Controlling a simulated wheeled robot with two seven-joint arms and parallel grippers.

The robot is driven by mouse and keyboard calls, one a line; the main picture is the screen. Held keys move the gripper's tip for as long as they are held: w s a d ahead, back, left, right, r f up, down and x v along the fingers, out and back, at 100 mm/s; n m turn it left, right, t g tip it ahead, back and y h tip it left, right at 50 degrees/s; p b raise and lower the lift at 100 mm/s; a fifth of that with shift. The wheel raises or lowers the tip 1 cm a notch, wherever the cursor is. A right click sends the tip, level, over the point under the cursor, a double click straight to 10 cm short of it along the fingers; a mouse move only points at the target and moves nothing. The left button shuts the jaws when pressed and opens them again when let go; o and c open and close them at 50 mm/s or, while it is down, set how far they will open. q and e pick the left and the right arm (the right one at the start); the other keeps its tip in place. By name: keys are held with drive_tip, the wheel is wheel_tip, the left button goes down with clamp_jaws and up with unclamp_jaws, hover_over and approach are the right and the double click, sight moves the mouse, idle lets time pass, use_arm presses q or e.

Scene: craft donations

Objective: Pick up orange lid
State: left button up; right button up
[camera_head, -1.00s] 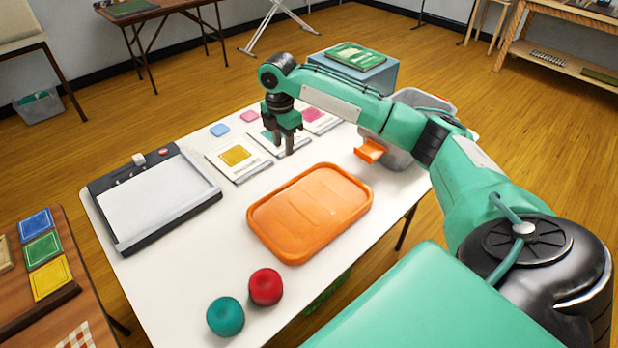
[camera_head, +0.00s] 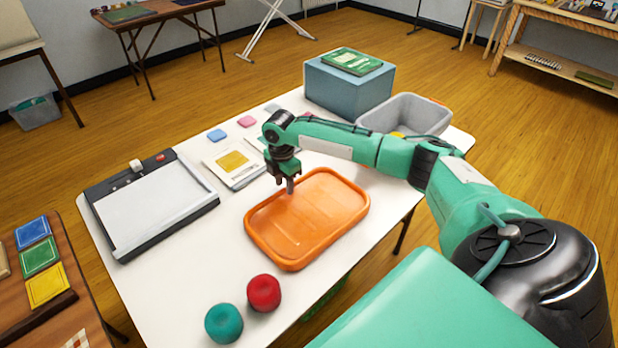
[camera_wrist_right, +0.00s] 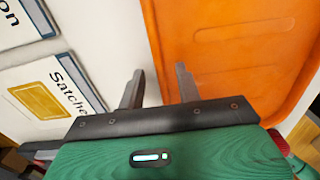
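The orange lid (camera_head: 310,218) lies flat on the white table, in the middle of the head view. It also shows at the upper right of the right wrist view (camera_wrist_right: 222,62). My right gripper (camera_head: 287,188) is above the lid's far left edge. In the right wrist view its two fingers (camera_wrist_right: 158,88) stand apart with nothing between them. One finger is over the white table and the other is over the lid's edge. The gap to the lid's rim is hard to judge. My left gripper is not in view.
A grey bin (camera_head: 405,114) and a blue box (camera_head: 348,84) with a green book stand at the table's far right. A paper trimmer (camera_head: 155,205) lies left. Red (camera_head: 264,292) and teal (camera_head: 224,320) round items sit in front. Pattern packets (camera_head: 233,168) lie behind the lid.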

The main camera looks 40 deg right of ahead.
drive_tip(key=shift+f, duration=0.5)
clamp_jaws()
drive_tip(key=shift+r, duration=0.15)
